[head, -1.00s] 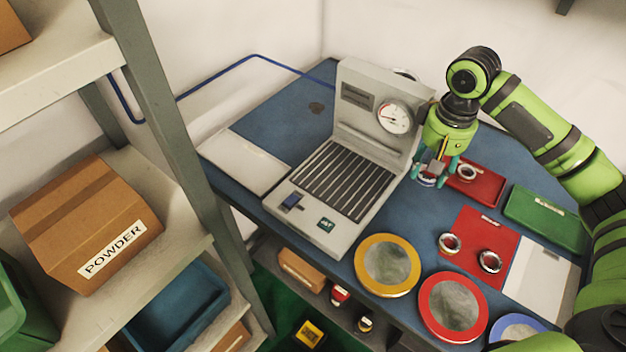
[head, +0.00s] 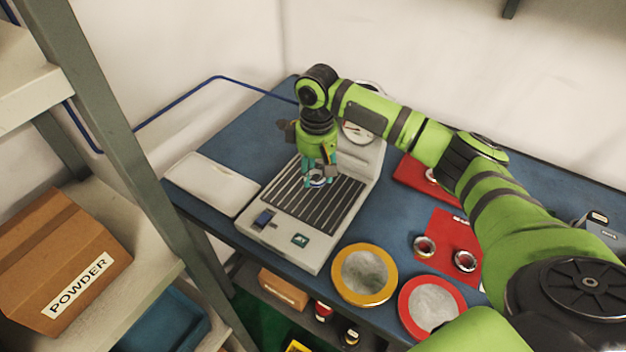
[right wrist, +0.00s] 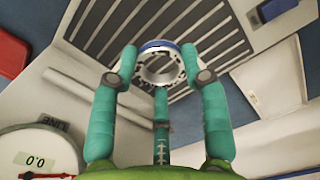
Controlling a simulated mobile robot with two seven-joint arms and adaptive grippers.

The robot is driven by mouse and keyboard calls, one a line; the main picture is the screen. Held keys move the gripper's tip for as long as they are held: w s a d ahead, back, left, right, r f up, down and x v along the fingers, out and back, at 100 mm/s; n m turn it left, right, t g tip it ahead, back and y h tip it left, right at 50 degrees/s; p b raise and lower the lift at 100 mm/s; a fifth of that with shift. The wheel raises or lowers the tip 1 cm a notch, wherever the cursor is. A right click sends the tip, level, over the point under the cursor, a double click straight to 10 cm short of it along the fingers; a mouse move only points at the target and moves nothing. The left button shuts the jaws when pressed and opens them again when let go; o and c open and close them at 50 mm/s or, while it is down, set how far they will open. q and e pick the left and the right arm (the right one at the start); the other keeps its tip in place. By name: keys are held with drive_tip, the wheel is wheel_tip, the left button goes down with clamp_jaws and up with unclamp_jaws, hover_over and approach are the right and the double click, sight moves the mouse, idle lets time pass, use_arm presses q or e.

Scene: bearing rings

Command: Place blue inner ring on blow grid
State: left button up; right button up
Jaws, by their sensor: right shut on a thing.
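The blue inner ring (right wrist: 159,66) is a silver ring with a blue band, held between the teal fingers of my right gripper (right wrist: 160,72) in the right wrist view. In the head view my right gripper (head: 318,178) is shut on the ring (head: 318,181), over the blow grid (head: 335,207). The grid is a set of dark slats in a grey machine with an upright back panel and a round gauge. The ring appears close above the slats; I cannot tell whether it touches them. My left gripper is not in view.
Two silver rings (head: 424,246) (head: 465,261) lie on a red mat (head: 447,232). A red tray (head: 410,177) stands behind them, partly hidden by my right arm. Yellow (head: 364,301) and red-rimmed (head: 406,301) round dishes lie in front. A pale flat plate (head: 212,183) lies left of the machine.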

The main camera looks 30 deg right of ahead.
sight(314, 192)
drive_tip(key=shift+w+a+f, duration=0.2)
drive_tip(key=shift+w+f, duration=0.05)
drive_tip(key=shift+f, duration=0.2)
wheel_tip(314, 192, down, 3)
drive_tip(key=shift+f+p, duration=0.1)
drive_tip(key=shift+p, duration=0.3)
drive_tip(key=shift+f, duration=0.2)
drive_tip(key=shift+f, duration=0.15)
drive_tip(key=o, duration=1.2)
wheel_tip(314, 192, up, 12)
drive_tip(key=shift+r+b, duration=0.2)
drive_tip(key=shift+b, duration=0.35)
drive_tip(key=shift+f, duration=0.1)
